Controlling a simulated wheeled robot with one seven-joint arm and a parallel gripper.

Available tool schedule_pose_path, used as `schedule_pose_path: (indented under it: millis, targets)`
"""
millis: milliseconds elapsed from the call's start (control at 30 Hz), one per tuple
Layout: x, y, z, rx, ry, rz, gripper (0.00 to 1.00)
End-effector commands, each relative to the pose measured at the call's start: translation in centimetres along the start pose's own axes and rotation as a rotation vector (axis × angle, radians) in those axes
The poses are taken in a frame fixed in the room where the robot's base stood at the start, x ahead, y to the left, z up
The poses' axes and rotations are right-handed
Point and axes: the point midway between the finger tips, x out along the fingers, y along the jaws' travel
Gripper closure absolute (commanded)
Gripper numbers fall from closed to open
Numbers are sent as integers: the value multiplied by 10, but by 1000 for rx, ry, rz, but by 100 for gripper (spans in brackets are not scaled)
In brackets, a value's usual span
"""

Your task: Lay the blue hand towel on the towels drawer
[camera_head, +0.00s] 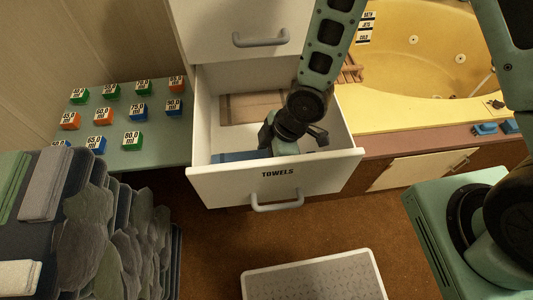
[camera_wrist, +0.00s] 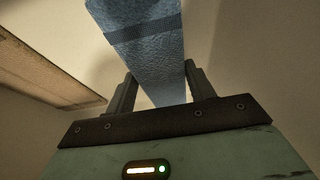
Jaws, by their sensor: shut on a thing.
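The towels drawer (camera_head: 275,186) is pulled open, with "TOWELS" on its white front. My gripper (camera_head: 268,143) reaches down inside it, near the front left. The blue hand towel (camera_head: 233,156) shows low in the drawer, beside the gripper and just behind the front panel; the arm hides part of it. In the wrist view the towel (camera_wrist: 148,45) is a folded blue strip with a darker band, its end between the two fingers of my gripper (camera_wrist: 158,85). The gripper is shut on it. I cannot tell whether the towel touches the drawer floor.
A flat brown piece (camera_head: 252,107) lies at the drawer's back; it also shows in the wrist view (camera_wrist: 45,70). A green board (camera_head: 107,158) with labelled blocks stands left. A yellow tub (camera_head: 430,60) is right.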

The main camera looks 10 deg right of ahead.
Motion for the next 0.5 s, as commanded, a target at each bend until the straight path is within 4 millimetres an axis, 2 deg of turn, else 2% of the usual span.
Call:
schedule_pose_path:
  millis: [500]
  targets:
    - [9,0,3,0,1,1,73]
